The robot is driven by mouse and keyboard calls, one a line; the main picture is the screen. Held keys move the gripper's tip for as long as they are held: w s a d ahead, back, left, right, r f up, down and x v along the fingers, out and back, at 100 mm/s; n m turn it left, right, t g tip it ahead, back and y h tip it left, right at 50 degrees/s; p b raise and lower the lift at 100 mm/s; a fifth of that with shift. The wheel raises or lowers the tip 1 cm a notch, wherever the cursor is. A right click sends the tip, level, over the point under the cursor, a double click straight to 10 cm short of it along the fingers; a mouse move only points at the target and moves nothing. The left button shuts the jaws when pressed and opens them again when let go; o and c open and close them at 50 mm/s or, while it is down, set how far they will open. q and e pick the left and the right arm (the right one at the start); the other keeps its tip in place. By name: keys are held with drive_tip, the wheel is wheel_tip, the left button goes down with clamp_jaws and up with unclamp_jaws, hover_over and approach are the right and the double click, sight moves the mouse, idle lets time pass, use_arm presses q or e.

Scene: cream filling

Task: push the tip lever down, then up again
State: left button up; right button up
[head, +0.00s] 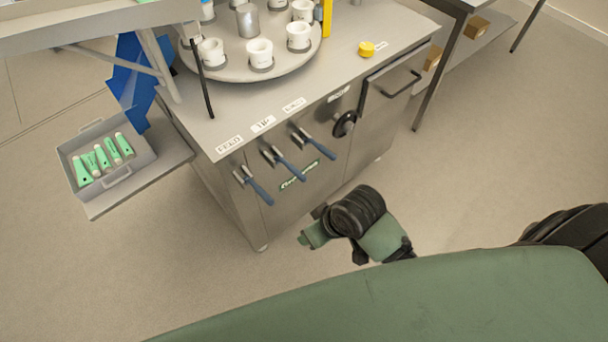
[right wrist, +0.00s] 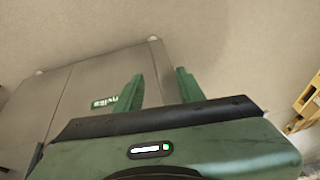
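The tip lever (head: 288,166) is the middle one of three blue-handled levers on the front of the steel machine, below the small white label that reads TIP (head: 263,124). Its blue handle slants down and outward to the right. No lever shows in the right wrist view. My right gripper (right wrist: 160,85) is open and empty in the right wrist view, its two green fingers apart in front of the machine's front panel. In the head view my right arm is low in front of the machine, below and right of the levers, apart from them. My left gripper is out of view.
Similar levers flank it closely, one at left (head: 259,190) and one at right (head: 319,147). A black knob (head: 344,124) and a drawer handle (head: 402,84) are further right. A turntable (head: 235,70) with white cups stands on top. A tray (head: 149,157) of green tubes is left.

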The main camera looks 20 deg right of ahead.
drive_tip(key=w+a+r+n+y, duration=0.1)
drive_tip(key=w+a+r+n, duration=0.1)
drive_tip(key=w+a+r, duration=0.2)
wheel_tip(320, 180, up, 6)
drive_tip(key=m+g+h, duration=0.2)
drive_tip(key=g, duration=0.2)
hover_over(304, 176)
drive_tip(key=d, duration=0.2)
drive_tip(key=f, duration=0.2)
drive_tip(key=a+f, duration=0.1)
drive_tip(key=f, duration=0.2)
drive_tip(key=a+f, duration=0.1)
drive_tip(key=f, duration=0.1)
drive_tip(key=shift+f, duration=0.3)
clamp_jaws()
